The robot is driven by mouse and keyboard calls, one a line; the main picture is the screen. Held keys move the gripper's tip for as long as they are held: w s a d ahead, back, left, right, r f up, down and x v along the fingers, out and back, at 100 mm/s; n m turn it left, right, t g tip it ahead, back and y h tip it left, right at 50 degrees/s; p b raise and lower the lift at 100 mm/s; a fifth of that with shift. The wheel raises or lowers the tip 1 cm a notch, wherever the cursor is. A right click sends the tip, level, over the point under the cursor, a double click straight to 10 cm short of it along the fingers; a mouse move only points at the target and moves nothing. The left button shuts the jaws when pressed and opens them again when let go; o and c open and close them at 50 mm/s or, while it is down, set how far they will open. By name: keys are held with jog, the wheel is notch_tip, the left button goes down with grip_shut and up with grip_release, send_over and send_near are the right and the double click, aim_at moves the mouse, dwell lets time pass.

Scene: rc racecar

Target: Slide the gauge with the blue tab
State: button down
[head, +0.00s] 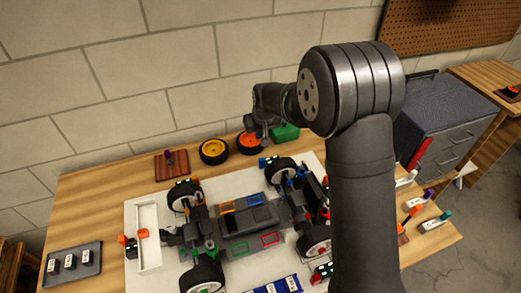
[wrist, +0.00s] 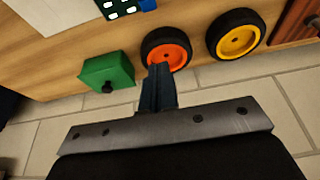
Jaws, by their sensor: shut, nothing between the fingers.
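A small dark block with white marks and a blue tab (head: 263,162) sits at the back edge of the white board, beside a black car wheel. It looks like the gauge with the blue tab. In the wrist view, a dark block with white squares (wrist: 117,6) and a blue piece (wrist: 148,4) beside it shows at the top edge, partly cut off. My gripper (wrist: 159,70) is shut and empty, over the table's back edge by the orange wheel. In the head view my gripper (head: 264,132) is small and partly hard to make out.
A loose orange-hubbed wheel (wrist: 167,49), a yellow-hubbed wheel (wrist: 238,36) and a green box (wrist: 108,74) stand along the back table edge, close to my gripper. The car (head: 235,222) fills the board's middle. A brick wall (head: 130,90) stands behind.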

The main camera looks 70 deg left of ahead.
aim_at(270, 163)
jog(key=x, duration=0.9)
jog(key=shift+a+f, duration=0.1)
jog(key=shift+f, duration=0.25)
jog(key=shift+d+f, duration=0.15)
jog(key=shift+d, duration=1.8)
